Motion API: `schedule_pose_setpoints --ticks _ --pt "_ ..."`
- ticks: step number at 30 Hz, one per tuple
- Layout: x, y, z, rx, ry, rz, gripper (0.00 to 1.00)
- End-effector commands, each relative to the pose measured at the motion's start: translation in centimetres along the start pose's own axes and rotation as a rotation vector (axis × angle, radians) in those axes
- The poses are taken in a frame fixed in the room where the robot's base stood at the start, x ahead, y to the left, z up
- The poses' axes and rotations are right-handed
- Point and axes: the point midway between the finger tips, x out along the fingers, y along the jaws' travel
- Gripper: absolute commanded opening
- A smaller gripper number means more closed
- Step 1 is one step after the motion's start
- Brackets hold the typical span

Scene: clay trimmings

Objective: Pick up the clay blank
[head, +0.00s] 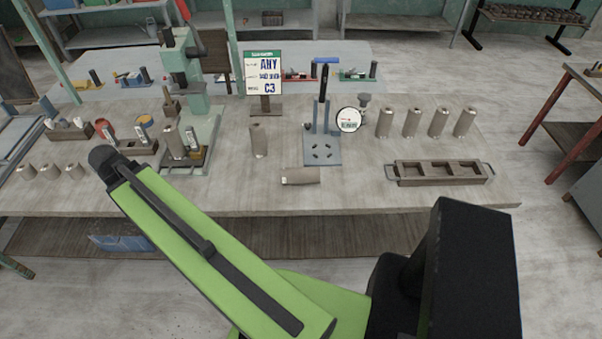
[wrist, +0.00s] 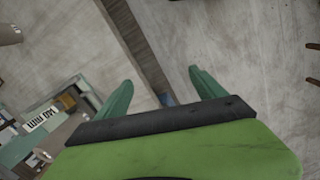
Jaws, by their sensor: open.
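Several brown clay cylinders that could be the clay blank are on the workbench (head: 350,196) in the head view. One blank (head: 300,175) lies on its side near the front edge, with a pale end at its left. Another blank (head: 258,140) stands upright behind it. A row of upright blanks (head: 411,122) stands at the right, and several shorter ones (head: 50,170) stand at the far left. My gripper (wrist: 159,77) is open in the wrist view with nothing between its green fingers. The head view shows my arm, but I cannot make out the fingers there.
A wooden tray (head: 438,182) with three compartments sits at the front right. A grey stand (head: 322,150) with a round dial (head: 348,119) is mid-bench. A green press (head: 190,80) stands at the left. A sign (head: 264,74) reads "ANY" and "C3". The front middle is mostly clear.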

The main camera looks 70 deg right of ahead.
Motion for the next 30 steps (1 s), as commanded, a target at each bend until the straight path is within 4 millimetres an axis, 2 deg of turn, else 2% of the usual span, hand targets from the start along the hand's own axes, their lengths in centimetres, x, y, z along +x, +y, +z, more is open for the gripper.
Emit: schedule_pose_setpoints --ticks 1,2,3,5,6,9,10,12,15,18,23,26,30 --pt "-0.1 5.7 2.8 -0.013 -0.028 0.025 0.79" --pt "0.0 8.6 4.6 -0.034 -0.047 0.038 0.79" --pt "0.1 12.3 7.3 -0.062 -0.076 0.053 0.79" --pt "0.3 17.2 11.7 -0.106 -0.123 0.068 0.79" --pt "0.4 20.0 14.7 -0.133 -0.154 0.072 0.79" --pt "0.5 25.2 21.8 -0.193 -0.225 0.068 0.79" --pt "0.5 26.4 23.7 -0.208 -0.243 0.064 0.79" --pt "0.5 28.2 27.1 -0.237 -0.276 0.054 0.79" --pt "0.5 29.5 30.1 -0.265 -0.303 0.042 0.79" --pt "0.6 29.9 31.0 -0.277 -0.313 0.038 0.79" --pt "1.3 29.8 31.0 -0.278 -0.312 0.038 0.79" --pt "2.9 29.9 31.3 -0.278 -0.312 0.038 0.79" --pt "6.0 30.0 32.1 -0.278 -0.311 0.038 0.79"
